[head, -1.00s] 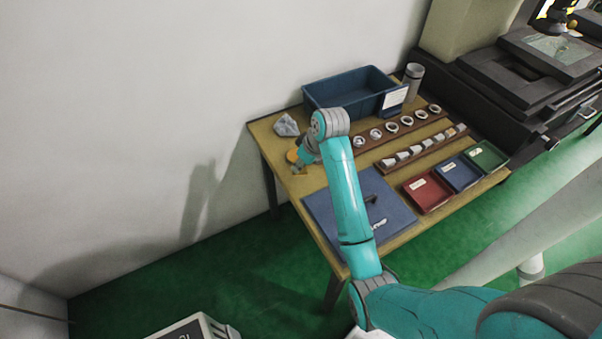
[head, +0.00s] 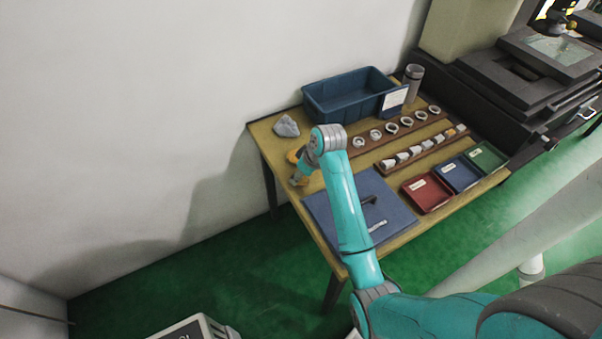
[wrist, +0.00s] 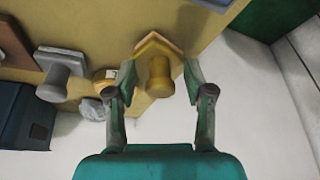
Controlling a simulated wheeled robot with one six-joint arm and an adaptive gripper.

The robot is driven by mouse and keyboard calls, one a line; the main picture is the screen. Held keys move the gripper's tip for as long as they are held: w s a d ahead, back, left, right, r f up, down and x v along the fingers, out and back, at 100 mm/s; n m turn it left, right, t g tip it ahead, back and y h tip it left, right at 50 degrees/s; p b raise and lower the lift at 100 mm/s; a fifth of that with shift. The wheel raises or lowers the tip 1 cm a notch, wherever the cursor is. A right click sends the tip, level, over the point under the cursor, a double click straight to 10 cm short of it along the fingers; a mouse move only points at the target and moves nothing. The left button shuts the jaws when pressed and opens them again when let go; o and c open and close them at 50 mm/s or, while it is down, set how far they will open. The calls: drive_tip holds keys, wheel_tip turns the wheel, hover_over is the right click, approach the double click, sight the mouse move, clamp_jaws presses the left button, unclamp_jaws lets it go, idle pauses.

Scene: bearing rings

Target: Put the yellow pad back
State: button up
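The yellow pad (wrist: 153,48) shows in the wrist view, a flat angular plate with a round yellow knob (wrist: 160,78). It appears to lie on the tabletop near the table's wall-side edge. My gripper (wrist: 160,72) is open, with one finger on each side of the knob and a visible gap on both sides.
A grey rag (head: 286,126), blue bin (head: 350,106), ring rack (head: 400,133), blue board (head: 340,205) and coloured trays (head: 427,197) occupy the table.

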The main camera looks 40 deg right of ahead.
drive_tip(key=v, duration=1.2)
drive_tip(key=shift+a, duration=0.1)
idle(0.5)
